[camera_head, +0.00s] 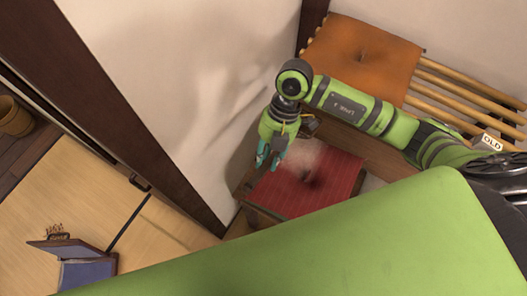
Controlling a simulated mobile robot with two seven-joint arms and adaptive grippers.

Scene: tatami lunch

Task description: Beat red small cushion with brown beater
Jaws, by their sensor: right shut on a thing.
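The red small cushion (330,191) lies flat on a low wooden seat by the wall, with a dark tuft or shadow near its middle. A pale dusty haze hangs over its upper left part. My right gripper (268,158), with teal fingers, is at the cushion's upper left edge and points down. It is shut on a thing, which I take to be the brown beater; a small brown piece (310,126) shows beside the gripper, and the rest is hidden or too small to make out. My left gripper is not in view.
An orange cushion (362,55) lies on a slatted wooden bench (470,94) behind my right arm. A small block marked OLD (488,142) is at the right. A dark wooden post (150,115) and pale wall stand at left. An open blue-lined box (86,273) is on the floor.

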